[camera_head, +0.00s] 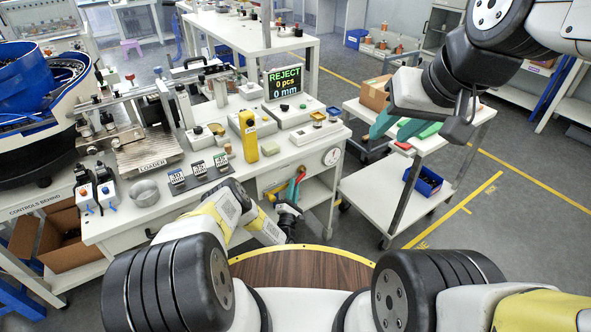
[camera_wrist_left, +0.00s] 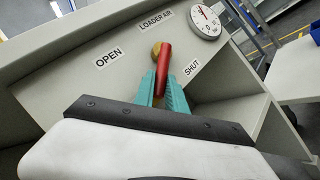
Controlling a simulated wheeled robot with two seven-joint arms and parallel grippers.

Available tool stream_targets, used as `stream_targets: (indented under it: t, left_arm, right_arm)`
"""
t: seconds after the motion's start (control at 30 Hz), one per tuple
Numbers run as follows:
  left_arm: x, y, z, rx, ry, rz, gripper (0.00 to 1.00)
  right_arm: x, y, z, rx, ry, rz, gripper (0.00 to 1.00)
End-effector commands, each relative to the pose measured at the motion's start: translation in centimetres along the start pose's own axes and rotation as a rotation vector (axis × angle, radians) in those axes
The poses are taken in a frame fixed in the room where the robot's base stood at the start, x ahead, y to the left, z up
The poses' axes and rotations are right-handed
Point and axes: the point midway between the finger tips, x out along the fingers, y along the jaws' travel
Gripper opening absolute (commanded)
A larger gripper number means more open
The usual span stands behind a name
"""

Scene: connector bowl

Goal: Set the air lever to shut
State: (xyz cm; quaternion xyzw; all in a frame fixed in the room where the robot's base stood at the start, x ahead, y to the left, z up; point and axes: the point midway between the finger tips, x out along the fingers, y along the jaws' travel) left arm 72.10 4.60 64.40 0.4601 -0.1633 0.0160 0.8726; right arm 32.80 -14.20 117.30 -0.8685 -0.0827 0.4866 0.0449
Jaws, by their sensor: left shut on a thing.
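The air lever is a red handle (camera_wrist_left: 163,68) on a brass-coloured hub (camera_wrist_left: 156,48), on the grey panel under the "LOADER AIR" label (camera_wrist_left: 156,19). The handle hangs roughly downward in the left wrist view, between the "OPEN" label (camera_wrist_left: 108,53) and the "SHUT" label (camera_wrist_left: 192,67). My left gripper (camera_wrist_left: 163,90) has its teal fingers shut on the red handle, hiding its lower part. In the head view the left gripper (camera_head: 293,191) is at the bench's front panel. My right gripper (camera_head: 396,125) is open and empty, above the cart.
A round gauge (camera_wrist_left: 205,22) is beside the lever on the panel; it also shows in the head view (camera_head: 332,156). The bench top above holds a yellow device (camera_head: 248,136) and a "REJECT" display (camera_head: 284,82). A white cart (camera_head: 365,203) stands to the right.

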Motion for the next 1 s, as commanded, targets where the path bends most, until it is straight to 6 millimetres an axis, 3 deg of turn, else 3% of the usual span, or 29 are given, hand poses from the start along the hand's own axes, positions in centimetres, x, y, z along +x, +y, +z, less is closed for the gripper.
stream_targets:
  t: [0.03,0.07,0.17,0.57,1.0]
  left_arm:
    - [-0.1,-0.1,0.0,-0.001,0.001,-0.002,0.0]
    - [-0.1,-0.1,0.0,-0.001,0.001,-0.002,0.18]
    - [-0.1,-0.1,0.0,0.0,0.001,-0.002,0.38]
    - [-0.7,-0.1,0.0,-0.001,0.002,-0.004,0.38]
    - [-7.2,-0.1,0.0,0.0,0.002,-0.003,0.38]
  right_arm:
    - [0.0,0.0,0.0,0.0,0.0,0.0,0.36]
    - [0.0,0.0,0.0,0.0,0.0,0.0,0.36]
    - [0.0,0.0,0.0,0.0,0.0,0.0,0.36]
    - [0.0,0.0,0.0,0.0,0.0,0.0,0.36]
    - [0.0,0.0,0.0,0.0,0.0,0.0,0.36]
